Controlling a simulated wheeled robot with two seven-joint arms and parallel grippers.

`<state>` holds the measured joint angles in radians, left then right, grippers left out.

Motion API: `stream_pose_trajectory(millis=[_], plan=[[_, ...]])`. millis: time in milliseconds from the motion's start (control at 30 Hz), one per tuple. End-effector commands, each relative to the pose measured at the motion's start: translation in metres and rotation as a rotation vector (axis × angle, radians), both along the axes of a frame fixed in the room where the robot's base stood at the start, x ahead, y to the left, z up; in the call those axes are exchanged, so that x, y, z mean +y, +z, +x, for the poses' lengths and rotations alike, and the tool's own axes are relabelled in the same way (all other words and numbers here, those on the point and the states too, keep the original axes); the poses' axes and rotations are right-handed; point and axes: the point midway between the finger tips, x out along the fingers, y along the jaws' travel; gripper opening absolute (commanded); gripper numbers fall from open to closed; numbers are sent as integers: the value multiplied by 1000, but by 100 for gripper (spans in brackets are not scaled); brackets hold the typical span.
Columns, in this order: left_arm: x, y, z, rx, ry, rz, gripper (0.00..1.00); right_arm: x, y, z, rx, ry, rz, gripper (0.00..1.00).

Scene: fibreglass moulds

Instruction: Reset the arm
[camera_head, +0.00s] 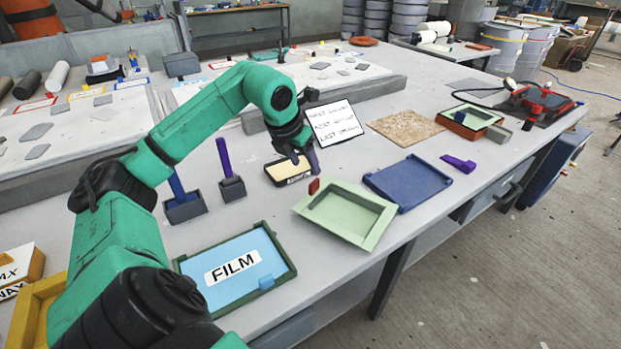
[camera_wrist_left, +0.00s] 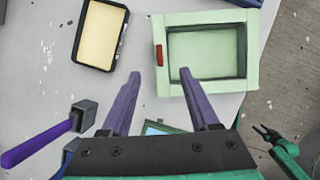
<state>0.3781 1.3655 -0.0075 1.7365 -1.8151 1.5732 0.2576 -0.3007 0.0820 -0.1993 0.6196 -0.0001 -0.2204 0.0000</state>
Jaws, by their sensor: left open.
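My left gripper (camera_head: 303,160) is in the air above the table in the head view, near the cream-filled black tray (camera_head: 275,176). In the left wrist view its two purple fingers (camera_wrist_left: 159,75) are apart, with nothing between them. The pale green mould (camera_wrist_left: 257,45) lies beyond the right finger, and the black tray (camera_wrist_left: 79,58) lies to the left. A small red piece (camera_head: 314,186) is at the mould's left edge. My right gripper (camera_wrist_left: 264,133) shows small at the lower right of the wrist view, beyond the table edge, its dark fingers spread.
A blue tray (camera_head: 410,180) and a purple piece (camera_head: 458,163) lie right of the mould. The FILM tray (camera_head: 188,268) is in front. Two holders with upright handles (camera_head: 184,207) (camera_head: 232,188) stand left. A sign (camera_head: 333,123) stands behind the gripper.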

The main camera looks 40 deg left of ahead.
Motion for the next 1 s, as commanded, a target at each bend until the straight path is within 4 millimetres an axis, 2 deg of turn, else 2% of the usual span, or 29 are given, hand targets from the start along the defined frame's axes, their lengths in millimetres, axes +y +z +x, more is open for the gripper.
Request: stream_pose_trajectory(millis=[133,667,767,1000], plan=[[-1,14,-6,0,-1,0,62,0,-2,0,0,-1,0,55],[-1,16,-7,0,0,-1,62,2,0,0,-1,-1,3,55],[-1,30,-7,0,0,-1,62,3,13,0,-1,-1,4,55],[-1,83,-7,0,0,-1,62,3,66,1,-1,-1,4,55]])
